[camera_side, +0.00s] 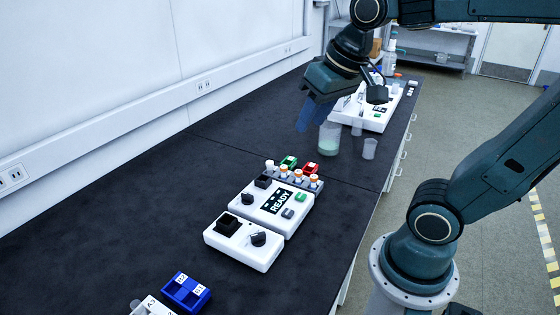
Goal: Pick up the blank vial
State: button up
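A small row of vials stands upright in a dark rack behind the white instrument reading "READY" (281,201). One vial has a white cap (269,165); several others have orange caps (298,174). No label is legible at this size, so I cannot tell which one is the blank vial. My gripper (314,117) hangs above the bench, up and to the right of the rack in the picture and clear of the vials. It is seen at an angle, its fingers are dark blue, and nothing shows between them.
A glass beaker with pale green liquid (329,139) stands near my gripper, with a smaller clear cup (370,149) to its right.

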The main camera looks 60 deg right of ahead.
jog(key=w+d+m+g, duration=0.1)
jog(key=w+d+m, duration=0.3)
jog(key=w, duration=0.5)
jog(key=m+g, duration=0.4)
jog(key=m, duration=0.9)
send_over(269, 162)
notch_tip(269, 162, down, 21)
jog(key=shift+f, duration=0.2)
jog(key=shift+f, duration=0.15)
jog(key=shift+f, duration=4.15)
